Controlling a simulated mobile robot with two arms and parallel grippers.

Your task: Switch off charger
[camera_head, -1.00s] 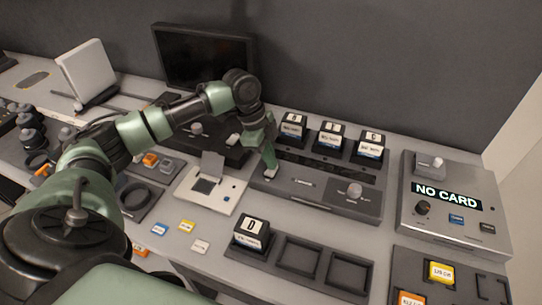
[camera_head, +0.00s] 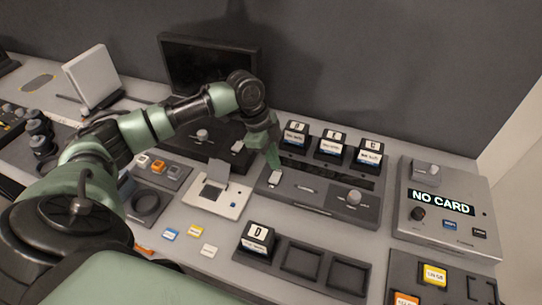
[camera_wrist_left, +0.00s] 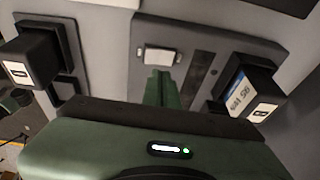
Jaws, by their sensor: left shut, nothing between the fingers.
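The charger is a grey console (camera_head: 310,208) with a dark slot strip, a knob (camera_head: 353,198) at its right and a pale rocker switch (camera_head: 275,177) at its left end. The switch also shows in the left wrist view (camera_wrist_left: 159,56). My left gripper (camera_head: 273,163) is shut and empty, with its fingertips just behind the switch in the head view. In the wrist view the fingertips (camera_wrist_left: 163,88) point close to the switch; I cannot tell whether they touch it. I cannot read the switch's position. My right gripper is not in view.
Batteries A (camera_head: 296,134), B (camera_head: 331,144) and C (camera_head: 369,153) stand behind the console. Battery D (camera_head: 258,238) sits in a front tray (camera_head: 325,268) beside empty bays. A card reader (camera_head: 445,211) showing NO CARD is at right. A small white device (camera_head: 216,197) is left of the console.

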